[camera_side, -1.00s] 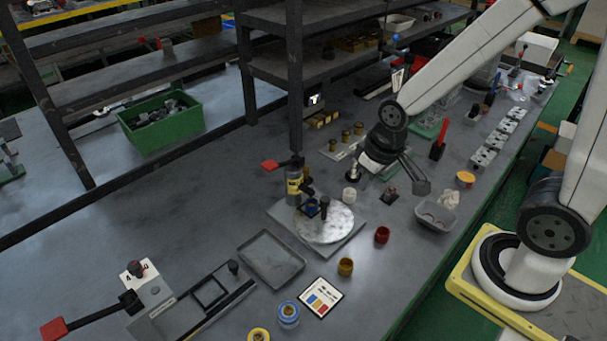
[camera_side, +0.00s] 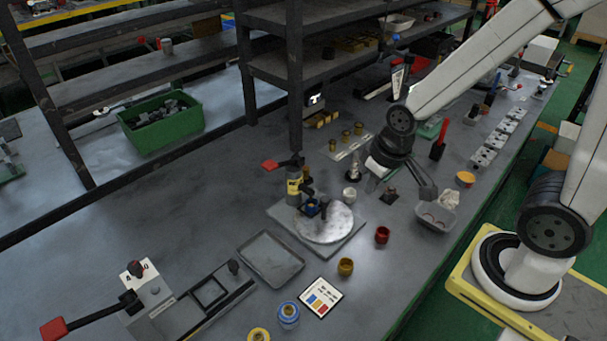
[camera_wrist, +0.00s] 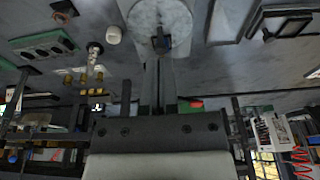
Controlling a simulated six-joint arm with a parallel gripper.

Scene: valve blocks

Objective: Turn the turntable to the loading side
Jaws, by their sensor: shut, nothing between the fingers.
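The turntable (camera_side: 322,228) is a round, pale, mottled disc on a square grey base plate in the middle of the bench.
A grey tray (camera_side: 248,249) lies at left front. Red (camera_side: 382,235) and yellow (camera_side: 345,267) cups stand near the front edge. A clear bin (camera_side: 436,219) sits below my gripper.

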